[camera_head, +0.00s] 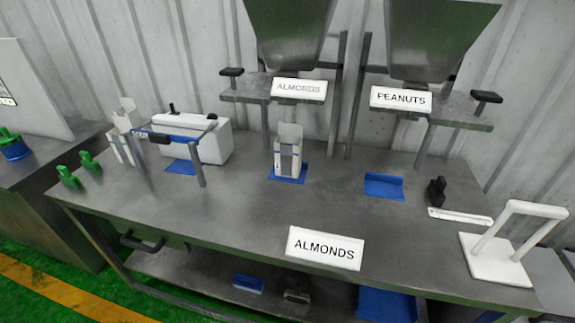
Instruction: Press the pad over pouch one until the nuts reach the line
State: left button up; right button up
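One white pouch (290,138) with a grey front window stands upright on a blue mat (276,178) below the left hopper (287,30), whose sign (299,89) reads ALMONDS. Its fill line and any nuts inside are too small to tell. A black pad (231,72) on a short post sits at the left end of the shelf under this hopper. A similar black pad (487,97) sits at the right end of the shelf under the peanut hopper (437,40). Neither of my grippers shows in the head view.
A blue mat (384,186) below the PEANUTS sign (402,98) is empty. A white sealer-like machine (212,145), white pouches (124,150) and green clips (68,176) are at left. A white frame stand (497,262) is at right. An ALMONDS card (325,248) is at the front edge.

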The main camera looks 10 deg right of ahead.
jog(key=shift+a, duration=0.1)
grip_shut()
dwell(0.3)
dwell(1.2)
